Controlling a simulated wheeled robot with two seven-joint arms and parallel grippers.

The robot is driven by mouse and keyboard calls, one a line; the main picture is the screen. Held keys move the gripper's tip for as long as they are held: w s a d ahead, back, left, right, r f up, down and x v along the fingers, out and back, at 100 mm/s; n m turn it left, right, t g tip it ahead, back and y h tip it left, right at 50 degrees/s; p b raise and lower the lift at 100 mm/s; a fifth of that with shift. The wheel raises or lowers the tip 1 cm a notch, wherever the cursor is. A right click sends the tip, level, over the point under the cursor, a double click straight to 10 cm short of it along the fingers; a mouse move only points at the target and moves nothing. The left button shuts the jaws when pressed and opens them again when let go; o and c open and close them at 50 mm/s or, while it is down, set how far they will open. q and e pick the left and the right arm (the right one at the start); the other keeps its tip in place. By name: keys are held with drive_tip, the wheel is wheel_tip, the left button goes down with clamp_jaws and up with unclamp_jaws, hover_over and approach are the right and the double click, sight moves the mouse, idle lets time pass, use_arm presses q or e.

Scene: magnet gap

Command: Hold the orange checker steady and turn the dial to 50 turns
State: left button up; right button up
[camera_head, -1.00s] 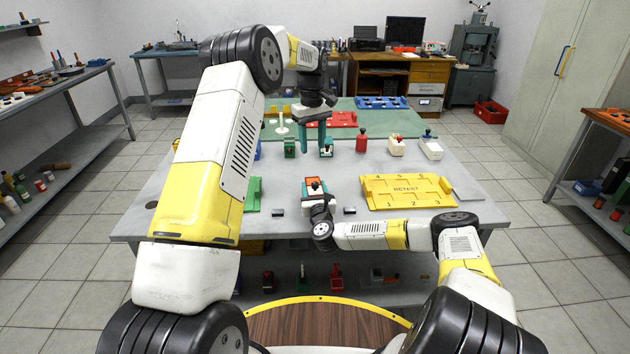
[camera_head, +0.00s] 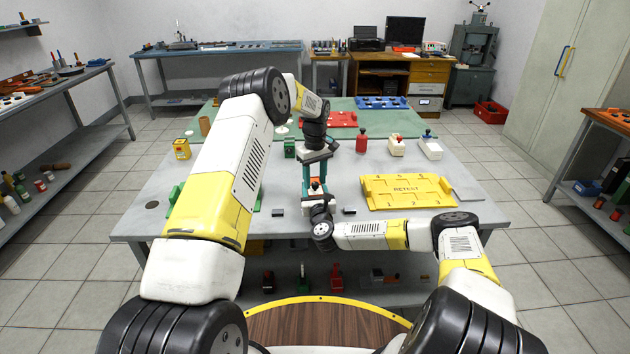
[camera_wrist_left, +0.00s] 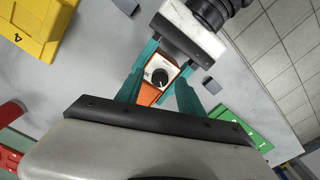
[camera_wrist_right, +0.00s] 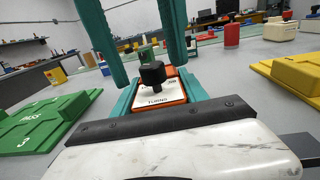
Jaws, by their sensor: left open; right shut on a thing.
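The orange checker (camera_head: 313,181) sits low over the grey table in the middle. In the right wrist view it shows a white face marked TURNS and a black dial knob (camera_wrist_right: 153,74). My right gripper (camera_head: 317,192) is shut on the checker's sides. My left gripper (camera_head: 316,178) points down over the checker, open. In the left wrist view its teal fingers (camera_wrist_left: 160,90) stand on either side of the white dial face (camera_wrist_left: 160,74), apart from the knob. Whether they touch the checker's body I cannot tell.
A yellow RETEST tray (camera_head: 408,191) lies to the right, and a green PASS tray (camera_wrist_right: 40,125) to the left, partly behind my left arm. Small dark blocks (camera_head: 278,212) lie near the front edge.

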use_arm(q)
drive_tip(key=shift+f, duration=0.25)
use_arm(e)
drive_tip(key=shift+f, duration=0.25)
use_arm(q)
clamp_jaws()
